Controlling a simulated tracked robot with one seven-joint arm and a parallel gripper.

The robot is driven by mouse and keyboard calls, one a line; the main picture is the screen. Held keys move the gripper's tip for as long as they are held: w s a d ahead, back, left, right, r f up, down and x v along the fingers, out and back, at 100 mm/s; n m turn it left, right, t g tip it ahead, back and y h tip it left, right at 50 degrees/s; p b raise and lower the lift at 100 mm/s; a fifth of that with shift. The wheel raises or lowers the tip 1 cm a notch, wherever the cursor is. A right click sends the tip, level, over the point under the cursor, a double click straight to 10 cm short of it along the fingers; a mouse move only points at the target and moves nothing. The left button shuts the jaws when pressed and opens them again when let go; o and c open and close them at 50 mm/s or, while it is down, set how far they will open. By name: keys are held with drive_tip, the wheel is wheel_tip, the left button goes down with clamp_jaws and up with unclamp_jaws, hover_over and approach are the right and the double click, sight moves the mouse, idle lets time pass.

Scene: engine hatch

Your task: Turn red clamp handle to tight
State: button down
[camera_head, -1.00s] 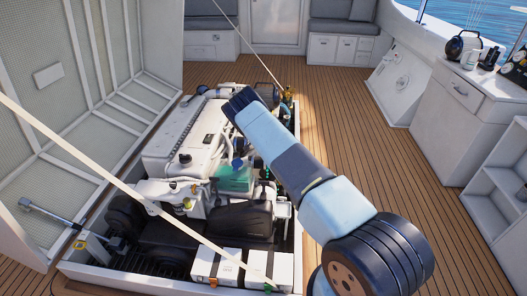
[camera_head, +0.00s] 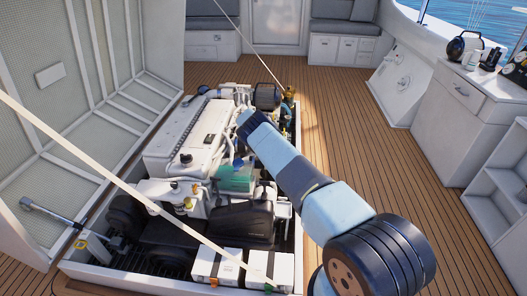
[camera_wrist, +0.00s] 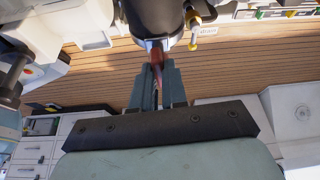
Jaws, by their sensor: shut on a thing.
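The red clamp handle (camera_wrist: 156,54) shows in the wrist view as a small red piece between the fingertips, just below a dark cylindrical housing. My gripper (camera_wrist: 157,82) is shut on it, with a finger on either side. The fingers hide most of the handle, so its angle and the clamp's tightness cannot be read. In the head view, my arm reaches to the far right part of the white engine (camera_head: 185,135), near a dark cylinder (camera_head: 267,96). The gripper and handle cannot be made out there.
A brass-coloured fitting (camera_wrist: 194,22) sits close to the right of the fingers in the wrist view. The raised hatch panel (camera_head: 75,110) stands left of the engine. A pale rope (camera_head: 120,187) crosses the near side. The wooden floor (camera_head: 345,120) to the right is clear.

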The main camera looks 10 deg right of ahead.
drive_tip(key=shift+w+a+r+m, duration=0.2)
drive_tip(key=shift+w+r+m, duration=0.05)
drive_tip(key=shift+w+m, duration=0.15)
drive_tip(key=shift+d+r, duration=0.1)
drive_tip(key=c, duration=1.2)
unclamp_jaws()
drive_tip(key=shift+o, duration=0.2)
drive_tip(key=shift+s+d+f, duration=0.1)
drive_tip(key=shift+f, duration=0.1)
drive_tip(key=v, duration=1.3)
drive_tip(key=shift+w+a+r, duration=0.2)
drive_tip(key=shift+w+r, duration=0.05)
drive_tip(key=shift+w, duration=0.05)
drive_tip(key=shift+r, duration=0.1)
